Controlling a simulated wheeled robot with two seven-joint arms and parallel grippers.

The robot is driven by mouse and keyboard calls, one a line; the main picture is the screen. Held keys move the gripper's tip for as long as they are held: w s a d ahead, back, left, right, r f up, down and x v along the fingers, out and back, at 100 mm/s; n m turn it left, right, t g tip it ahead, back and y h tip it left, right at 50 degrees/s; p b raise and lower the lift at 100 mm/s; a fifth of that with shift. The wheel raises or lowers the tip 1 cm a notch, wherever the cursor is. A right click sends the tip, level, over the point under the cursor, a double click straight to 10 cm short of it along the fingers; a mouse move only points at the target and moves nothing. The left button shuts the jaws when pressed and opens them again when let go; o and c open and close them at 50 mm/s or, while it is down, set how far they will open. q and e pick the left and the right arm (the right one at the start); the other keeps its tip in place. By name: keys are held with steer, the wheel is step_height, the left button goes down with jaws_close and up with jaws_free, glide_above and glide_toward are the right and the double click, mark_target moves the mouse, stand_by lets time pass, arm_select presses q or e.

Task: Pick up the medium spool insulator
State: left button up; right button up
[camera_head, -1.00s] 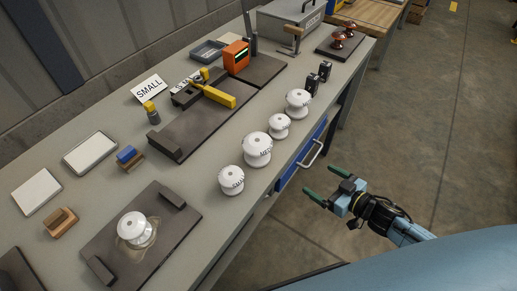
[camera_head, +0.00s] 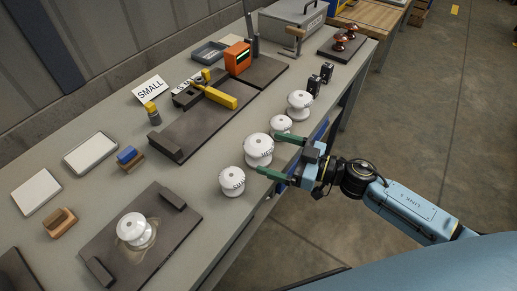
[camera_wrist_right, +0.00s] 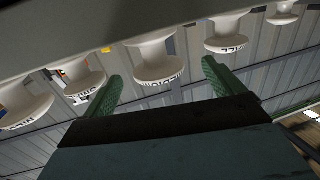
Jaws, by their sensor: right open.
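The medium spool insulator (camera_head: 258,147) is a white grooved spool with dark lettering, standing upright near the bench's front edge. It also shows in the right wrist view (camera_wrist_right: 153,58), where its lettering is upside down. My right gripper (camera_head: 268,155) is open, with its two green fingers pointing at this spool from the aisle side. In the right wrist view the spool appears between the fingertips, and the jaws have not closed on it. Whether the fingers touch it I cannot tell. My left gripper is not in view.
A white spool (camera_head: 231,180) stands close on the near side, and a smaller one (camera_head: 281,124) and a larger one (camera_head: 299,103) stand on the far side. Another spool (camera_head: 134,228) sits on a dark mat. A "SMALL" card (camera_head: 150,90) lies farther back on the bench.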

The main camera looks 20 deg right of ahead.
mark_target(258, 146)
steer(key=x, duration=0.4)
steer(key=shift+w+a+r, duration=0.1)
steer(key=shift+w+r, duration=0.1)
steer(key=shift+w, duration=0.2)
steer(key=shift+w+a, duration=0.2)
steer(key=shift+a, duration=0.05)
steer(key=shift+c, duration=1.4)
steer(key=c, duration=1.1)
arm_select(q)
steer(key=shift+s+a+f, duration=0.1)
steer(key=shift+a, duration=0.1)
arm_select(e)
steer(key=shift+o, duration=0.2)
